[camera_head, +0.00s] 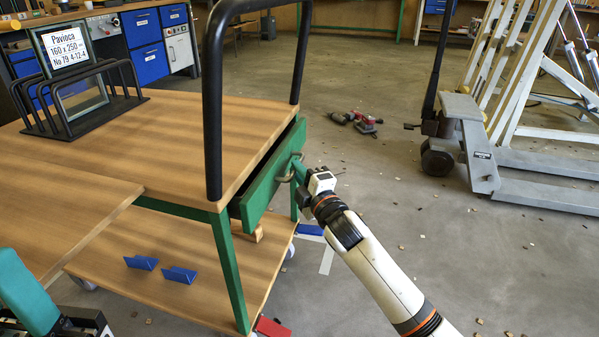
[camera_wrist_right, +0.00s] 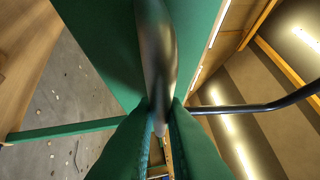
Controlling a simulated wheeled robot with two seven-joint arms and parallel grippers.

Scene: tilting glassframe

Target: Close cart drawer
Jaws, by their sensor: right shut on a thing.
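The cart (camera_head: 190,125) has a wooden top, a green frame and a black bar handle. Its green drawer front (camera_head: 268,180) stands a little out from the cart's right side, with a dark gap behind it. My right gripper (camera_head: 298,170) is shut on the drawer's metal handle (camera_head: 287,178). In the right wrist view, the green fingers (camera_wrist_right: 160,125) close around the curved handle (camera_wrist_right: 158,50), in front of the green drawer front (camera_wrist_right: 105,45). A green finger of my left gripper (camera_head: 27,290) shows at the lower left; its opening is hidden.
A black rack with a sign (camera_head: 65,47) stands on the cart top. Two blue brackets (camera_head: 180,274) lie on the lower shelf. A wooden surface (camera_head: 50,215) is at the left. A pallet jack (camera_head: 475,140) stands at the right.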

